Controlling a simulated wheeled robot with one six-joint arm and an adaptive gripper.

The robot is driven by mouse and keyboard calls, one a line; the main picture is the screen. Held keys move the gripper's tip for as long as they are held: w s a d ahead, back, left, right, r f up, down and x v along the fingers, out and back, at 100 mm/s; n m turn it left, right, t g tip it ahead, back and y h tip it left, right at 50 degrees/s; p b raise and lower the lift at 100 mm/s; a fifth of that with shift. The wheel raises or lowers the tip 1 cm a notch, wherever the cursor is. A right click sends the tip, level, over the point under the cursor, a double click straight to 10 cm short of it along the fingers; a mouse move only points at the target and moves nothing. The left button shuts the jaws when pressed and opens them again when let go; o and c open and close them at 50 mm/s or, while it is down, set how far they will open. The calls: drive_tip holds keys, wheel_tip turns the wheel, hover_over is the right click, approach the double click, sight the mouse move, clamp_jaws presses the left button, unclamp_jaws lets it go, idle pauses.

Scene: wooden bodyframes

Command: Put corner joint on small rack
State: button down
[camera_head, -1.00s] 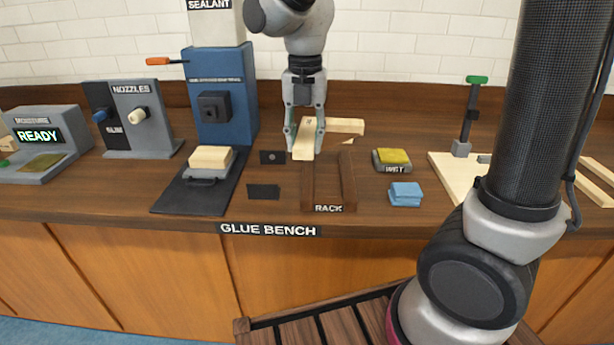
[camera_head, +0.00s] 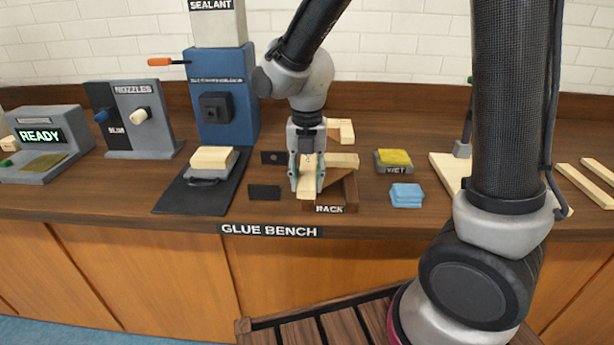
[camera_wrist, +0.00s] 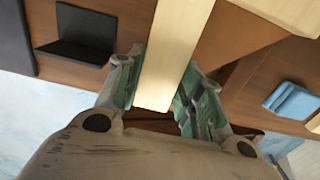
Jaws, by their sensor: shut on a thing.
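The corner joint is an L-shaped piece of pale wood. One leg (camera_wrist: 172,60) is between the fingers of my gripper (camera_head: 307,190), and the other leg (camera_head: 343,160) points right. My gripper is shut on the near leg; it also shows in the wrist view (camera_wrist: 160,98). The small dark wooden rack (camera_head: 350,190), labelled RACK, is at the bench front. The joint is over the rack's left and back part. I cannot tell whether it touches the rack, because my gripper hides part of it.
Another pale wood piece (camera_head: 346,130) lies behind the gripper. A yellow-topped pad marked WET (camera_head: 394,160) and blue cloths (camera_head: 406,195) are right of the rack. Small black brackets (camera_head: 264,192) and the blue sealant machine (camera_head: 221,105) stand to the left.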

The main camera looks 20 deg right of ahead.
drive_tip(key=c, duration=0.9)
unclamp_jaws()
drive_tip(key=shift+f, duration=0.1)
wheel_tip(320, 180, up, 12)
drive_tip(key=s+d+r+m+t, duration=0.1)
drive_tip(key=s+d+m, duration=0.4)
drive_tip(key=m, duration=0.5)
drive_tip(key=s+d+r+m+t, duration=0.1)
drive_tip(key=s+d+m+t, duration=0.1)
drive_tip(key=s+d+m, duration=0.3)
drive_tip(key=s+d+r+m+t, duration=0.1)
drive_tip(key=s+d+m, duration=0.5)
drive_tip(key=m, duration=1.1)
drive_tip(key=shift+d+r, duration=0.2)
drive_tip(key=shift+d, duration=0.85)
drive_tip(key=shift+d+r, duration=0.15)
drive_tip(key=shift+d, duration=0.9)
